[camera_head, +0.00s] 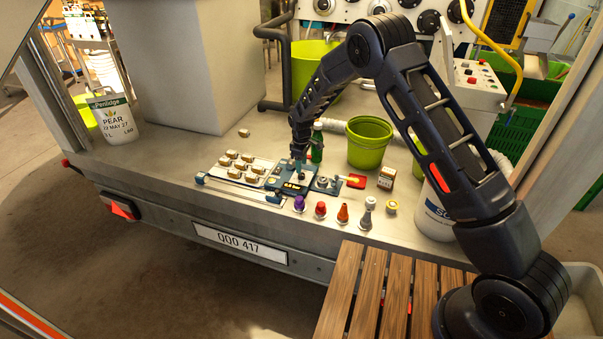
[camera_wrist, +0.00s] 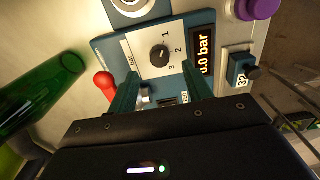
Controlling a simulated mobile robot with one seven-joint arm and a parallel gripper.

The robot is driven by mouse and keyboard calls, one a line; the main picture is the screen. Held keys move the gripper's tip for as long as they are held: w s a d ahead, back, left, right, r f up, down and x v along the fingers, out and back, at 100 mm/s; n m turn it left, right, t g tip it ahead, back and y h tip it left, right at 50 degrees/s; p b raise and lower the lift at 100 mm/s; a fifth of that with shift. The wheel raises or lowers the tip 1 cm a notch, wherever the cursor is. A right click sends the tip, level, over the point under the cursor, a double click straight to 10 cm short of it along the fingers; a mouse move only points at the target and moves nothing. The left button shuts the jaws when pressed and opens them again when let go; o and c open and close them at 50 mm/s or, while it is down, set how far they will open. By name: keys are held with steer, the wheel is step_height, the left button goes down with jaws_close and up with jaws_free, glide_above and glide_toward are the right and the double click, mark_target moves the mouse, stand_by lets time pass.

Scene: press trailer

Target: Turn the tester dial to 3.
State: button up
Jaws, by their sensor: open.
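The tester is a blue box with a pale face, lying on the trailer bed; it shows in the head view (camera_head: 291,188) and in the wrist view (camera_wrist: 192,27). Its black round dial (camera_wrist: 159,55) has the numbers 1, 2 and 3 along one side. I cannot tell for sure which number its pointer faces. The lit display (camera_wrist: 202,52) reads 0.0 bar. My gripper (camera_wrist: 160,78) is open, its two teal fingers apart and empty. The fingers point at the tester, with the dial ahead between them. In the head view my gripper (camera_head: 299,167) is over the tester.
A red-knobbed lever (camera_wrist: 105,82) and a green bottle (camera_wrist: 40,98) are close on the left in the wrist view. A purple-topped piece (camera_head: 299,203) and other small pieces line the front edge. A tray of blocks (camera_head: 229,179) and a green bucket (camera_head: 368,143) flank the tester.

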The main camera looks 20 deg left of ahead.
mark_target(302, 174)
steer(key=shift+f, duration=2.45)
steer(key=shift+c, duration=0.2)
steer(key=c, duration=0.9)
